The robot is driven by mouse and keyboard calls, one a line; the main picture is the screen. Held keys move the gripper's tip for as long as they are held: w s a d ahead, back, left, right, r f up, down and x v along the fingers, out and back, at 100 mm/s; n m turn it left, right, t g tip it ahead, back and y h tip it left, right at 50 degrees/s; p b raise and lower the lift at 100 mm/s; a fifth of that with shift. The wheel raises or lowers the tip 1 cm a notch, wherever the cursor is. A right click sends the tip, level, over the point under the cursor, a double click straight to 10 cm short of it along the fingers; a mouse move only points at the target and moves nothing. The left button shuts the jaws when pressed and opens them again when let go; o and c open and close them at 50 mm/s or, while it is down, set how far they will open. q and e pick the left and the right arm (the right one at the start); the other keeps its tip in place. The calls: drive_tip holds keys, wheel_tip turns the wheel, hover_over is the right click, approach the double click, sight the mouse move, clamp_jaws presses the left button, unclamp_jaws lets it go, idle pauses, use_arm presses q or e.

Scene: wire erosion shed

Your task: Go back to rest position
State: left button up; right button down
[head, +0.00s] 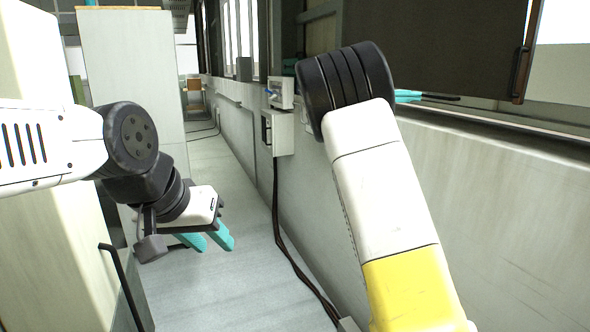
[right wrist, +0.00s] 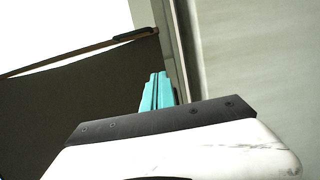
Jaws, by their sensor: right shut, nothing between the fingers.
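My left gripper (head: 217,246) hangs at the left of the head view, its two teal fingers pointing down and apart with nothing between them. My right arm rises from the bottom of the head view, raised beside the wall. My right gripper (head: 415,96) is mostly hidden behind its dark wrist joint; only teal fingertips show, in front of the dark panel. In the right wrist view its teal fingers (right wrist: 157,91) lie side by side, shut and empty.
A dark panel (head: 430,40) with a handle is near my right gripper. A long pale wall (head: 500,210) runs along the right, with a grey box (head: 278,132) and cables. Pale cabinets (head: 135,60) stand at left. The floor aisle (head: 215,180) between is clear.

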drive_tip(key=s+d+f+y, duration=0.4)
drive_tip(key=s+f+y, duration=0.6)
drive_tip(key=s+f, duration=0.45)
use_arm(q)
drive_tip(key=shift+d, duration=0.15)
use_arm(e)
drive_tip(key=s+a+f+t+y, duration=0.1)
drive_tip(key=s+a+f+y, duration=0.1)
drive_tip(key=s+a, duration=0.4)
drive_tip(key=s+a+f+t+y, duration=0.1)
drive_tip(key=s+a+f+y, duration=0.1)
drive_tip(key=s+a+y, duration=0.2)
drive_tip(key=s+a+f+m+t+y, duration=0.1)
drive_tip(key=s+a+y, duration=0.3)
drive_tip(key=s+a, duration=0.6)
drive_tip(key=shift+s+f, duration=0.15)
drive_tip(key=shift+f, duration=0.3)
drive_tip(key=shift+a, duration=0.1)
use_arm(q)
drive_tip(key=shift+c, duration=0.3)
